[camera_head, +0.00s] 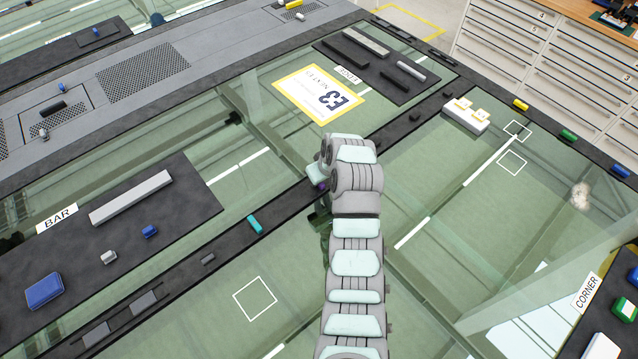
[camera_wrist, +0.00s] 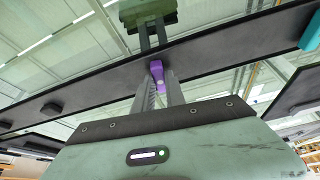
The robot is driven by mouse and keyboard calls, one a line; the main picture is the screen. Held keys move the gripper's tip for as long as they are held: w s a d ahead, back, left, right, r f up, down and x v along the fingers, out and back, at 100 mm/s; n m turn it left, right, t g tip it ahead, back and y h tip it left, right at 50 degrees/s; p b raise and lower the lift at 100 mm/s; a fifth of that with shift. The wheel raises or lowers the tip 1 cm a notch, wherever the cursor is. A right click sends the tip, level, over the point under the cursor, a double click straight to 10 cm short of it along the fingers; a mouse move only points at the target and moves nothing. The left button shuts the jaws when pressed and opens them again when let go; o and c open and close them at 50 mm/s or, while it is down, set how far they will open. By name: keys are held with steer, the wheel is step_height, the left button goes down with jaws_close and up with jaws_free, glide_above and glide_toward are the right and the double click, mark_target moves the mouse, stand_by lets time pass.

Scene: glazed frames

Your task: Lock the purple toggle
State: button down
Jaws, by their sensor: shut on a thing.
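The purple toggle (camera_wrist: 157,72) shows in the wrist view on the dark frame bar, between the two fingers of my gripper (camera_wrist: 160,88). The fingers are closed on it. In the head view only a small purple bit of the toggle (camera_head: 322,186) shows beside my wrist; my arm hides the rest. My gripper itself is mostly hidden under the wrist there. I cannot tell from these views which way the toggle is turned.
A teal toggle (camera_head: 255,225) sits on the same dark bar (camera_head: 285,208) to the left. Yellow (camera_head: 521,104), green (camera_head: 568,135) and blue (camera_head: 620,171) toggles line the right-hand bar. A white block (camera_head: 466,115) lies near the back. Glass panes fill the frames.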

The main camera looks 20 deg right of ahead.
steer(key=shift+d+f+n+b, duration=0.1)
steer(key=shift+f+n+b, duration=0.05)
steer(key=shift+n+b, duration=0.55)
steer(key=shift+y, duration=0.3)
steer(key=c, duration=1.4)
jaws_free()
steer(key=shift+r, duration=0.2)
steer(key=p+v, duration=0.1)
steer(key=v, duration=0.9)
steer(key=shift+r, duration=0.4)
